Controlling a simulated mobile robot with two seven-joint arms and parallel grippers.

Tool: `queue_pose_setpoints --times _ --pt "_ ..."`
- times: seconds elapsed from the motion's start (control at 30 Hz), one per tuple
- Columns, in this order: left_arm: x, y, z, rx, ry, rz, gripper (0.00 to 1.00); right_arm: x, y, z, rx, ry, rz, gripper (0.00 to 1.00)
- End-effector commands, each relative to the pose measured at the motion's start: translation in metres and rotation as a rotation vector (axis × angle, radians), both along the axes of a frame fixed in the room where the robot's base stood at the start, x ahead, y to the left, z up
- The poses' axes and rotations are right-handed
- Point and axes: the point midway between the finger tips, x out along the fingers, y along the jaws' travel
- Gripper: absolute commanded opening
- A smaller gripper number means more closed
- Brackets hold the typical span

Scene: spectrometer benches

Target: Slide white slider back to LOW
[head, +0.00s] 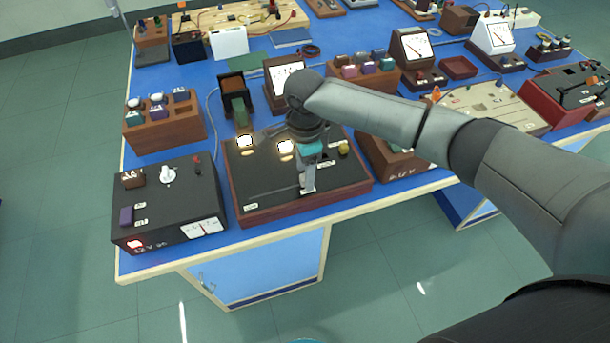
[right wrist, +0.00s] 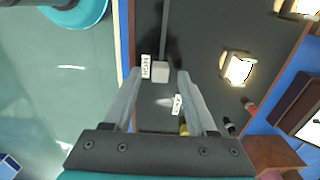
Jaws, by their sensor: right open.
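The white slider (right wrist: 160,68) shows in the right wrist view as a small pale block at the end of a dark slot, beside a white label (right wrist: 146,67) that seems to read HIGH. The slot runs away from it toward the top of that view. My right gripper (right wrist: 158,74) is open, with one fingertip on each side of the slider; contact cannot be told. In the head view my right gripper (head: 307,186) points down at the front of the black panel (head: 262,189) and hides the slider. A second small label (head: 250,207) lies further left on the panel. My left gripper is not in view.
Two lit lamps (head: 286,147) and a yellow knob (head: 343,148) sit on the same panel. A black power supply box (head: 168,205) stands to the left. A brown meter (head: 275,83) stands behind. The blue bench's front edge is close to the panel.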

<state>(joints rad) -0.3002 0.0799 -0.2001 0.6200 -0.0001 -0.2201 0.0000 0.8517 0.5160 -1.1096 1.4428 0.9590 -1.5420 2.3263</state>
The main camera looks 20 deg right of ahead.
Motion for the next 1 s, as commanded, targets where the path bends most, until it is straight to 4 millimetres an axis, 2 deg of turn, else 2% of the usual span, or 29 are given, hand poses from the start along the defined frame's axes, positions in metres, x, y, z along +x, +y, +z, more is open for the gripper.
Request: queue_pose_setpoints --times 0.13,0.43,0.93,1.0 --pt "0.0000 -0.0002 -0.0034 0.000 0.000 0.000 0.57 -0.0001 0.0001 -0.0110 0.000 0.000 0.001 0.57" --pt "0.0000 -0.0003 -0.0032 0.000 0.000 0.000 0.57 -0.0001 0.0001 -0.0122 0.000 -0.001 0.001 0.57" --pt "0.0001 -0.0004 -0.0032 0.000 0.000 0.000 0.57 -0.0002 0.0002 -0.0120 0.000 0.000 0.001 0.01" --pt "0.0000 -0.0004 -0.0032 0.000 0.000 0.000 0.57 -0.0002 0.0002 -0.0120 0.000 0.000 0.001 0.00"
